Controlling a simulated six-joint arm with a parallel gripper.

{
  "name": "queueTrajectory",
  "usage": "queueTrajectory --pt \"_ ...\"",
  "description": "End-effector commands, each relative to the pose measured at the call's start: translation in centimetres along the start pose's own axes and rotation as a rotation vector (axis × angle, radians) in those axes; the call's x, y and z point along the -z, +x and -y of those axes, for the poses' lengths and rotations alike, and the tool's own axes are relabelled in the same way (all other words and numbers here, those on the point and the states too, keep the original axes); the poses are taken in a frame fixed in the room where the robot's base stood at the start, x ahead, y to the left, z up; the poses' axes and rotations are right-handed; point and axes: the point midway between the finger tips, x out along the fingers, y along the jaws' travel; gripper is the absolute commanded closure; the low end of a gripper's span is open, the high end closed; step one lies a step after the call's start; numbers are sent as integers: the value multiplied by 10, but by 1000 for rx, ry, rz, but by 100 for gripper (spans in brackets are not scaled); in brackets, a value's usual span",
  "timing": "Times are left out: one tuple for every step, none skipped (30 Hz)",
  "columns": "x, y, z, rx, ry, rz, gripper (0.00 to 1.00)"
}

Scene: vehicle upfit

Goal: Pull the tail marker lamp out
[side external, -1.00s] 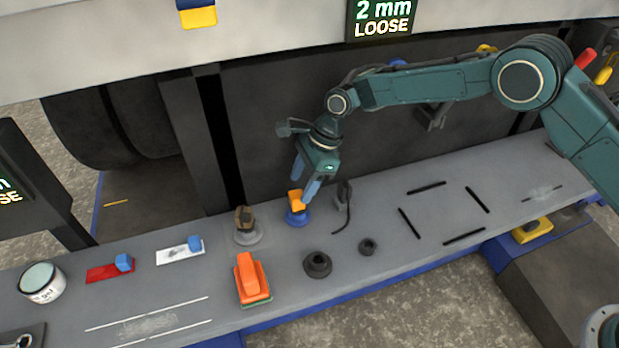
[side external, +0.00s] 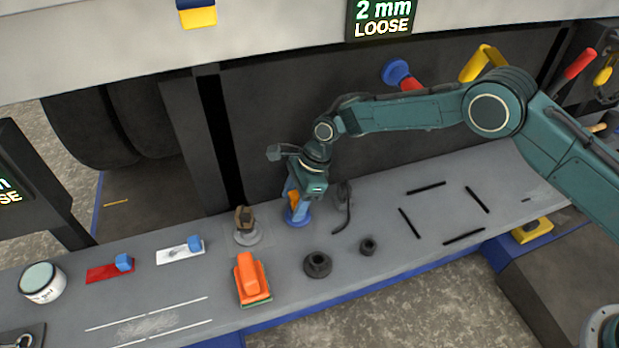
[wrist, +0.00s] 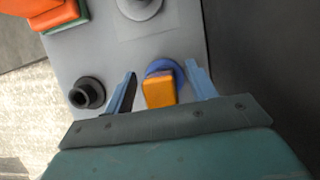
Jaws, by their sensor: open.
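An orange block-shaped piece (wrist: 159,93) on a round blue base (wrist: 165,68) stands on the grey bench; I cannot tell for sure that it is the tail marker lamp. My gripper (wrist: 161,85) is open, with one blue finger on each side of the orange piece and a gap on both sides in the wrist view. In the side view my gripper (side external: 298,205) is low over the bench and hides part of the orange piece (side external: 290,192). The blue base (side external: 297,218) shows beneath it.
A brown piece on a grey disc (side external: 244,222) stands to the left. A black cabled part (side external: 343,200) is close on the right. Black grommets (side external: 317,264) and an orange block (side external: 250,278) lie nearer the front. A sign (side external: 381,18) reads "2 mm LOOSE".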

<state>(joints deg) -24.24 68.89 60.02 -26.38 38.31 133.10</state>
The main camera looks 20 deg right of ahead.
Motion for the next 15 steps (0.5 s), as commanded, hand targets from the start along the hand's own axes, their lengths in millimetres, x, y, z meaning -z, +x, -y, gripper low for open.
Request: queueTrajectory --pt "0 0 0 0 0 0 44" --pt "0 0 0 0 0 0 50" --pt "0 0 0 0 0 0 57" --pt "0 0 0 0 0 0 63" --pt "0 0 0 0 0 0 69" --pt "0 0 0 0 0 0 77" --pt "0 0 0 0 0 0 83" --pt "0 0 0 0 0 0 89" --pt "0 0 0 0 0 0 97" --pt "0 0 0 0 0 0 100" --pt "0 0 0 0 0 0 100" --pt "0 0 0 0 0 0 100" --pt "0 0 0 0 0 0 100" --pt "0 0 0 0 0 0 100" --pt "0 0 0 0 0 0 100"
